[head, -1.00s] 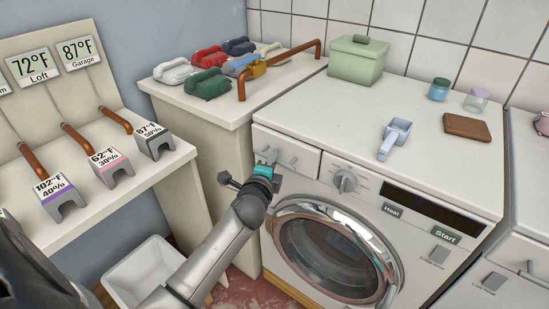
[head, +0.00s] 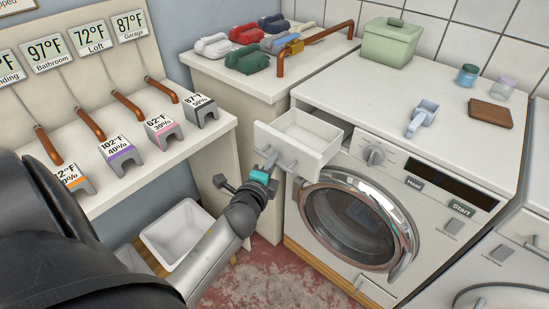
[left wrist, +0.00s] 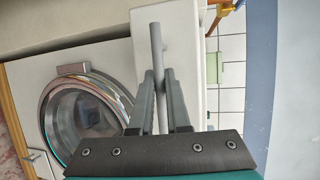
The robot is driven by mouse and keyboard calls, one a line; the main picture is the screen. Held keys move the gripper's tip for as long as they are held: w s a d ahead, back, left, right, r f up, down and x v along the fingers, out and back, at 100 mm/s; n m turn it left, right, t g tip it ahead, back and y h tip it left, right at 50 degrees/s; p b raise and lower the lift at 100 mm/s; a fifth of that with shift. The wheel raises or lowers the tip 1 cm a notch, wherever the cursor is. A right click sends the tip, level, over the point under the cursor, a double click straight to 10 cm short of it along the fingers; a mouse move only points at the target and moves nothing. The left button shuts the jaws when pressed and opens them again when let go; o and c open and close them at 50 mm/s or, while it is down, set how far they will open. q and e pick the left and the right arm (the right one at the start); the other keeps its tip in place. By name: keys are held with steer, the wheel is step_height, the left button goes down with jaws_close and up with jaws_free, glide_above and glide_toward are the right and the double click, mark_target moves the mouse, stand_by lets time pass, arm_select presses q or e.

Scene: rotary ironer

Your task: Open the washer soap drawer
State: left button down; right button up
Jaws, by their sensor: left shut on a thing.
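The washer (head: 440,170) stands at the right with its round glass door shut. Its white soap drawer (head: 305,137) is pulled well out at the upper left of the front, and its inside shows empty. My left gripper (head: 268,165) is at the drawer's front, shut on the grey bar handle (head: 284,162). The left wrist view shows the handle (left wrist: 156,45) between the two fingers (left wrist: 160,85). My right gripper is not in view.
A scoop (head: 422,118), a green box (head: 391,42), jars and a brown block lie on the washer top. Several irons stand on the counter (head: 270,82) behind. A shelf with temperature tags (head: 120,155) is at left, with a white bin (head: 182,235) below it.

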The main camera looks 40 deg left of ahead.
arm_select(q)
steer(key=c, duration=0.9)
jaws_free()
steer(key=v, duration=1.5)
steer(key=shift+d+r+p, duration=0.1)
steer(key=shift+p, duration=0.25)
